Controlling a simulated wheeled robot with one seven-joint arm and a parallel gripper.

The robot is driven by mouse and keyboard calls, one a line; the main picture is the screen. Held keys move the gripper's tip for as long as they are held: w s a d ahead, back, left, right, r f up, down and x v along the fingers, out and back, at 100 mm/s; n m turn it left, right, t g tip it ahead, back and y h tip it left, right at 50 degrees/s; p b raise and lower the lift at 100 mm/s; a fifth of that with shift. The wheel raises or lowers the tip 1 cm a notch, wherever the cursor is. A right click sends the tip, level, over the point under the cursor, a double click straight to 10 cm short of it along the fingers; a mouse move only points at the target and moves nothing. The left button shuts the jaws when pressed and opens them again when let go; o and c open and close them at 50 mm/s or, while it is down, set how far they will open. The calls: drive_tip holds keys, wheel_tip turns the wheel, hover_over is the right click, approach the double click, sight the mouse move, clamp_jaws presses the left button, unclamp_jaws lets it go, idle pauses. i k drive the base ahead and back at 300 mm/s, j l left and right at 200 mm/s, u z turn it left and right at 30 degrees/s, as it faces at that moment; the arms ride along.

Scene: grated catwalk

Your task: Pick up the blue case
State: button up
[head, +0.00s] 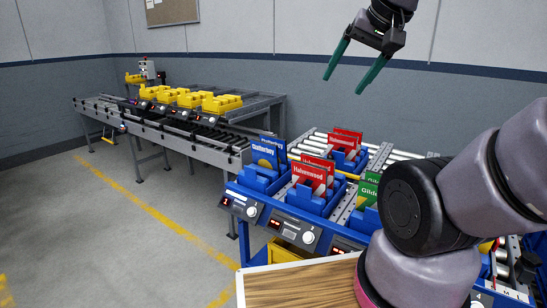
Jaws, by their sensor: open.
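A flat blue case (264,152) with white lettering that looks like "Clutterboy" stands upright in a blue holder (258,184) at the left end of the near rack. The top edge of another blue case (274,143) shows just behind it. My gripper (343,85) is at the upper right of the view, its two green fingers apart and pointing down to the left. It is empty and appears well above the rack, apart from the cases.
Red cases (309,174) and green cases (367,191) stand in neighbouring holders. Small display panels (300,230) line the rack's front. A wooden board (300,283) lies in front. A roller conveyor (190,136) with yellow holders (218,104) stands back left. Left floor is clear.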

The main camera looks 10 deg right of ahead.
sight(265, 155)
drive_tip(key=z, duration=2.45)
drive_tip(key=k+j+u, duration=0.2)
drive_tip(key=j, duration=0.85)
drive_tip(key=k+j+u, duration=0.25)
drive_tip(key=j, duration=0.85)
drive_tip(key=k+j+u, duration=0.2)
drive_tip(key=j, duration=0.95)
drive_tip(key=k+j+u, duration=0.1)
drive_tip(key=j+u, duration=0.15)
drive_tip(key=j, duration=0.9)
